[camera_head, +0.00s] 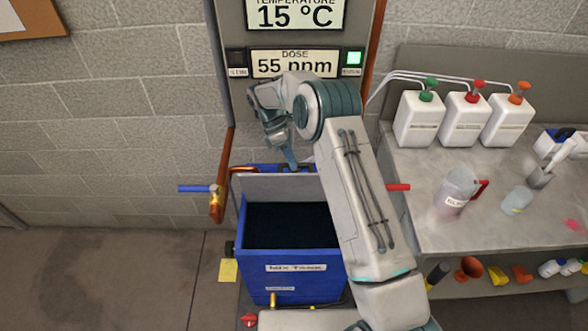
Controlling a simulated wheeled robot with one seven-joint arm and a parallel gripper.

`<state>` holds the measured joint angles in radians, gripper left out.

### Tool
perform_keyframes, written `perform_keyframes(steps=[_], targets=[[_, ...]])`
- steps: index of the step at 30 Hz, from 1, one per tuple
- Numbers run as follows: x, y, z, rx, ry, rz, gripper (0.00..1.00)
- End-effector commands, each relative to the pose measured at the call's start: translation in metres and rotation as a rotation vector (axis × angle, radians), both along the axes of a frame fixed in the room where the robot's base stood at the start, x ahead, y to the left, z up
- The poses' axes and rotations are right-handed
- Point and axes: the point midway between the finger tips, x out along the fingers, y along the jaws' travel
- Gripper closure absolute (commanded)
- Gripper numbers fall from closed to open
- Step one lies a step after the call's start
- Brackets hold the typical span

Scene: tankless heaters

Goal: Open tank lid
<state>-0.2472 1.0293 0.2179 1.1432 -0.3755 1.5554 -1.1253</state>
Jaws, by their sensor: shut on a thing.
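The blue tank (285,283) stands on the floor below the display panel, with white labels on its front. Its dark interior shows from above. The light grey lid (278,187) is tilted up at the back of the tank, so the top is open. My gripper (291,162) points down at the lid's upper edge and is shut on the lid there. The exact grip on the edge or handle is too small to tell. My arm covers the right side of the tank and part of the lid.
A copper pipe with a blue lever (194,188) is left of the tank, and a red lever (398,187) is at its right. A grey bench (418,225) with white bottles (420,118) and a jug (456,187) stands at the right. The left floor is clear.

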Motion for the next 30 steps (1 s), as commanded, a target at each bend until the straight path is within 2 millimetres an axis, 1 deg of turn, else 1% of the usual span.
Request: perform_keyframes(steps=[1,6,12,26,27,28,29,30], targets=[[0.003,0.0,-0.012,-0.001,0.005,0.003,1.0],[0.013,0.001,-0.013,-0.002,0.008,0.007,1.0],[0.019,0.002,-0.014,-0.002,0.01,0.008,1.0],[0.019,0.003,-0.014,-0.002,0.015,0.008,1.0],[0.019,0.003,-0.014,-0.002,0.015,0.008,0.75],[0.019,0.003,-0.014,-0.002,0.015,0.008,0.66],[0.019,0.003,-0.013,-0.002,0.013,0.008,0.64],[0.02,0.002,-0.013,-0.002,0.013,0.007,0.64]])
